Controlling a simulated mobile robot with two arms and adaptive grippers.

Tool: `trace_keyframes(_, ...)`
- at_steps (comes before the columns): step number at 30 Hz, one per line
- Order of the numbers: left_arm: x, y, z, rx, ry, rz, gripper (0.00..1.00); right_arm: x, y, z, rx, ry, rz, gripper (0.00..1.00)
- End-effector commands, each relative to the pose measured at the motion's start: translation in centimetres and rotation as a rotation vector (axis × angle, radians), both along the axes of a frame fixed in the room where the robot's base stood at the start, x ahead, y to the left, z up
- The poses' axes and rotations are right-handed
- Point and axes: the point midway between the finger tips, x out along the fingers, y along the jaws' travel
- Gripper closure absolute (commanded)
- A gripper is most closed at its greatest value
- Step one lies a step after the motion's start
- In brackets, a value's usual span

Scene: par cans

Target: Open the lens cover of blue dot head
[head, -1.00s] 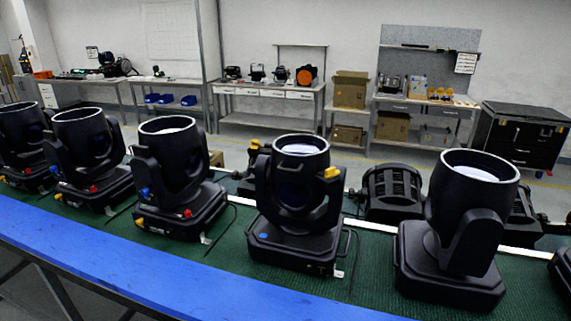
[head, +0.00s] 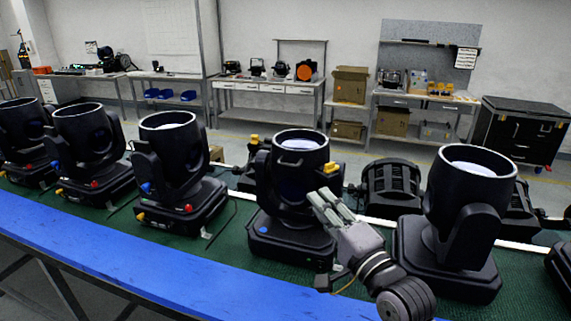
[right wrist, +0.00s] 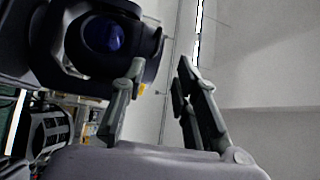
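The blue dot head (head: 290,180) is a black moving-head lamp standing upright in the middle of the head view. A small blue dot (head: 263,231) marks the front of its base. Its round top shows a pale disc (head: 300,143) inside a dark rim. Yellow knobs (head: 332,168) sit on its yoke. My right gripper (head: 331,204) is in front of its right side, open and empty. In the right wrist view the two fingers (right wrist: 161,68) are apart, beside a black lamp with a dark blue lens (right wrist: 104,35). I cannot tell which part is the lens cover. My left gripper is out of view.
A similar lamp (head: 462,210) stands close to the right of my right arm. Several more lamps line up at left on the green mat (head: 110,222). A blue rail (head: 150,270) runs along the front. Benches (head: 265,100) stand far back.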

Motion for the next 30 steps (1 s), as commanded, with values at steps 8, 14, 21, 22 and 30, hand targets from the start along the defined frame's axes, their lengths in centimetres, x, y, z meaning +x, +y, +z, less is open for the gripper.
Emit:
trace_keyframes(8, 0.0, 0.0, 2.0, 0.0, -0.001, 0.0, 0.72, 4.5, 2.4, 1.0, -0.005, 0.001, 0.0, 0.72)
trace_keyframes(14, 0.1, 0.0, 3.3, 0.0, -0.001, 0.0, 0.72, 7.8, 4.1, 1.4, -0.006, 0.0, 0.0, 0.72)
trace_keyframes(21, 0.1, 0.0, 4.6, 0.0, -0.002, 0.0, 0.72, 11.4, 5.9, 1.8, -0.007, 0.002, -0.001, 0.72)
trace_keyframes(22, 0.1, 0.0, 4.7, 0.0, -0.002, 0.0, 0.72, 11.7, 6.1, 1.9, -0.007, 0.001, -0.001, 0.72)
trace_keyframes(30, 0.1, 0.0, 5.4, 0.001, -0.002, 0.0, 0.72, 14.0, 7.3, 2.0, -0.006, 0.0, -0.001, 0.72)
